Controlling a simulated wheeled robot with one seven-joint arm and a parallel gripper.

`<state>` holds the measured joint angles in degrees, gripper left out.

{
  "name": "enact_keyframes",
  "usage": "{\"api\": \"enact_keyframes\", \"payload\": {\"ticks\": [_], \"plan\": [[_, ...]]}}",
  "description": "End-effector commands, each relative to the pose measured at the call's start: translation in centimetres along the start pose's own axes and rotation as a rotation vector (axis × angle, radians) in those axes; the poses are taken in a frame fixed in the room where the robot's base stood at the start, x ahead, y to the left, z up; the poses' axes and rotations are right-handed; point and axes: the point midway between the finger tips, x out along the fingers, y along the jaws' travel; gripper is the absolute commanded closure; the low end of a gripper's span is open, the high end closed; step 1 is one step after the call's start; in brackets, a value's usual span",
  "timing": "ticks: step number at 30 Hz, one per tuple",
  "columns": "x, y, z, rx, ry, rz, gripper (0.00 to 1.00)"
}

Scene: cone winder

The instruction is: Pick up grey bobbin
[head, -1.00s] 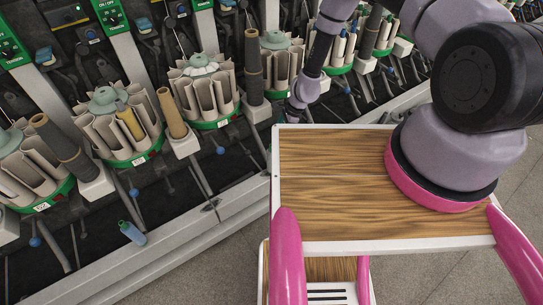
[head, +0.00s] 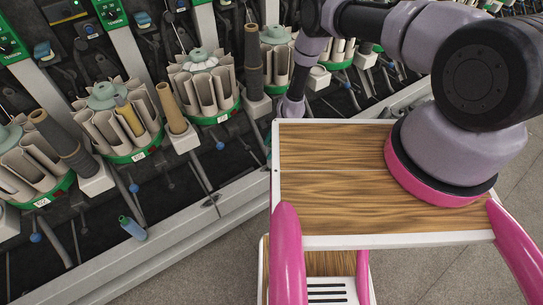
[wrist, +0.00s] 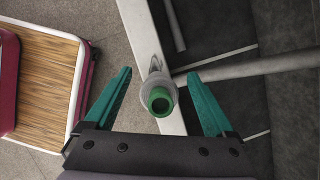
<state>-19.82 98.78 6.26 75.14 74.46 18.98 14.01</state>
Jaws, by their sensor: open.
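A grey bobbin (wrist: 154,70) with a green ring at its near end shows in the wrist view, pointing toward the camera. It lies between the two green fingers of my gripper (wrist: 159,73), which are spread apart, with a visible gap on each side. The fingers do not touch it. In the head view my arm reaches down past the left edge of my wooden deck, and most of my gripper and this bobbin are hidden there.
The winding machine has several round bobbin magazines (head: 122,157) and cones, including a tan cone (head: 172,108). A teal bobbin (head: 132,228) lies near the machine's pale front rail (head: 165,225). Grey floor is clear in front. Thin rods cross beside the bobbin in the wrist view.

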Motion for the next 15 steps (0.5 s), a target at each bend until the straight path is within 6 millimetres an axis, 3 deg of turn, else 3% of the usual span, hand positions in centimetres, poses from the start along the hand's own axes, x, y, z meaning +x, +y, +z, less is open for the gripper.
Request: {"api": "enact_keyframes", "payload": {"ticks": [4, 5, 10, 15], "plan": [[-0.03, -0.03, 0.01, 0.0, 0.0, 0.0, 0.11], [-0.04, -0.03, 0.02, 0.0, 0.0, 0.0, 0.19], [-0.05, -0.03, 0.02, 0.0, 0.0, 0.0, 0.84], [-0.07, -0.06, 0.04, 0.0, -0.001, -0.001, 0.86]]}}
